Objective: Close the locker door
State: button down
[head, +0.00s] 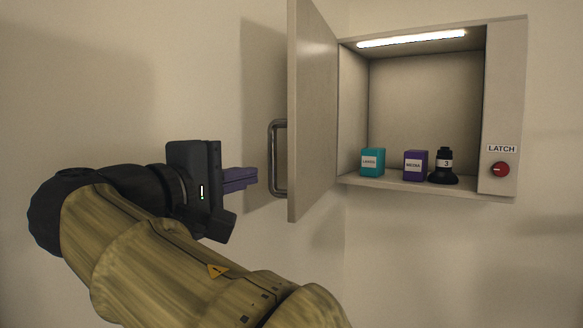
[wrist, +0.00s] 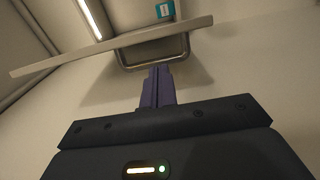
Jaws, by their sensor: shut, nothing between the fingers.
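The locker (head: 425,100) is a beige wall cabinet on the right in the head view. Its door (head: 311,110) is hinged on the left and stands wide open, swung out from the wall. A grey bar handle (head: 273,158) is on the door's outer face; it also shows in the wrist view (wrist: 153,66). My gripper (head: 255,177) is left of the door, its purple fingers shut and empty. The fingertips point at the handle from a short distance and look apart from it. In the wrist view the fingertips (wrist: 159,68) appear just below the handle bar.
Inside the locker stand a teal box (head: 372,162), a purple box (head: 415,165) and a black bottle (head: 444,166) marked 3. A lamp strip (head: 412,39) glows at its top. A red latch knob (head: 499,169) is on the right panel. The wall below is clear.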

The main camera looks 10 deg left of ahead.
jog(key=p+x, duration=0.5)
jog(key=x, duration=0.4)
jog(key=shift+d, duration=0.15)
dwell(0.4)
